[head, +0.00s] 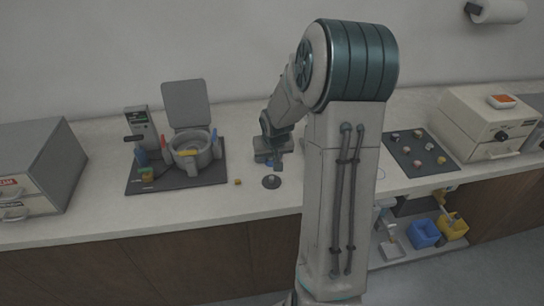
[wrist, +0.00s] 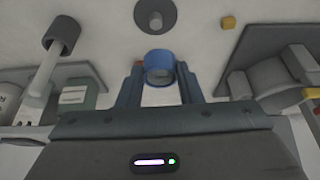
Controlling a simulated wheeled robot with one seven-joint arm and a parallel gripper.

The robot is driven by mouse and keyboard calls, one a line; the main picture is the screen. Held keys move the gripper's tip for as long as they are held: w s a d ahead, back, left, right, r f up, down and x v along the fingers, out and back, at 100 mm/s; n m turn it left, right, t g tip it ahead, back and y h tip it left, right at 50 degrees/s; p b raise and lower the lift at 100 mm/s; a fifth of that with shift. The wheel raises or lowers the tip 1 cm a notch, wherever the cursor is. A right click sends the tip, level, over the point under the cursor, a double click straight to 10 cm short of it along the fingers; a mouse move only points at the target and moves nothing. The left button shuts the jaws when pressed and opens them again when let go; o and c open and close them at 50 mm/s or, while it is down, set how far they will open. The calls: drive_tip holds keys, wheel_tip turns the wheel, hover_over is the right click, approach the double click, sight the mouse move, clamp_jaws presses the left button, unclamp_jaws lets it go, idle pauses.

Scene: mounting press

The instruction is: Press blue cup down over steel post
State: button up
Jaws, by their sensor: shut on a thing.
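The blue cup (wrist: 159,67) is between the two fingers of my gripper (wrist: 159,84) in the wrist view. My gripper is shut on it. In the head view the cup (head: 270,162) is a small blue spot under my gripper (head: 271,158), partly hidden by it. The steel post (wrist: 155,20) stands on a round dark base, apart from the cup, near the top edge of the wrist view. In the head view the post (head: 271,178) is on the counter just in front of my gripper. The cup is not over the post.
A small yellow cube (head: 237,182) lies left of the post. A dark mat (head: 205,180) with a grey lidded pot (head: 191,160) is further left. In the wrist view a lever with a dark round end (wrist: 62,34) stands at left. A dark board (head: 420,150) with several pieces lies right.

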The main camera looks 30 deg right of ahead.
sight(272, 178)
drive_tip(key=shift+d+f+b, duration=0.15)
drive_tip(key=shift+f+b, duration=2.5)
drive_tip(key=shift+f, duration=0.5)
drive_tip(key=shift+s+f+b, duration=0.1)
drive_tip(key=shift+f+b, duration=1.05)
drive_tip(key=shift+f, duration=0.1)
drive_tip(key=o, duration=1.5)
drive_tip(key=shift+c, duration=0.2)
drive_tip(key=shift+r, duration=0.1)
drive_tip(key=shift+r+p, duration=3.25)
drive_tip(key=shift+r, duration=0.75)
